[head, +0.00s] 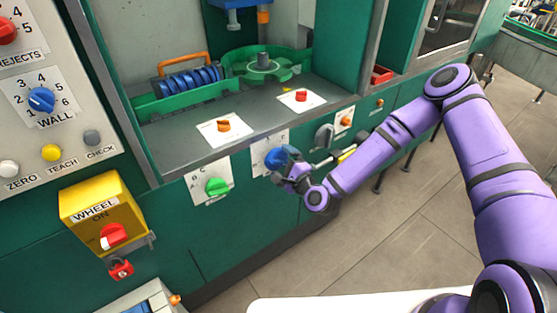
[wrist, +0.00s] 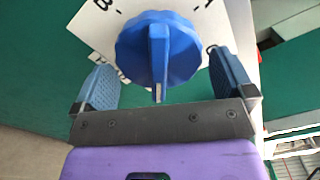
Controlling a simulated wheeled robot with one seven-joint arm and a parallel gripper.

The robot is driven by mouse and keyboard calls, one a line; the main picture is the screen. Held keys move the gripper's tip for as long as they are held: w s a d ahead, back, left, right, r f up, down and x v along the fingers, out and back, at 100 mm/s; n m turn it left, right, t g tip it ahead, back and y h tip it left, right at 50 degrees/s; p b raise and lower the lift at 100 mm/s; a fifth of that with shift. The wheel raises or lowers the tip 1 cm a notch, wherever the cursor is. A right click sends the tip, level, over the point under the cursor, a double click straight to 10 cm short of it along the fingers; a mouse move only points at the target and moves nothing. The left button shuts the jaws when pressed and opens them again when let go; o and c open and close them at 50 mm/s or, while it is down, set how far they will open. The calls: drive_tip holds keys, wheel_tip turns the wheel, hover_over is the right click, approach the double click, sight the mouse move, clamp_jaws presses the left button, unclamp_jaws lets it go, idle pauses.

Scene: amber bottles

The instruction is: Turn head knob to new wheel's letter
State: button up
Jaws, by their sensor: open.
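A blue knob (head: 274,157) on a white lettered plate sits on the green front panel, right of a green knob (head: 217,186). My gripper (head: 284,166) is at the blue knob and partly hides it. In the wrist view the blue knob (wrist: 158,50) lies between my two open fingers, with a visible gap on each side. Its raised ridge runs up and down the picture, with a pale mark at its lower end. The plate (wrist: 95,25) shows a B at upper left; other letters are cut off or hidden. A green notched wheel (head: 262,66) sits on the machine deck; no letter on it is readable.
Orange (head: 223,126) and red (head: 301,96) knobs stand on the deck above. A grey handle (head: 324,136) and a small orange knob (head: 345,121) are right of the gripper. A yellow WHEEL switch box (head: 103,208) juts out at left. The floor in front is clear.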

drive_tip(key=shift+x, duration=1.15)
drive_tip(key=c, duration=0.7)
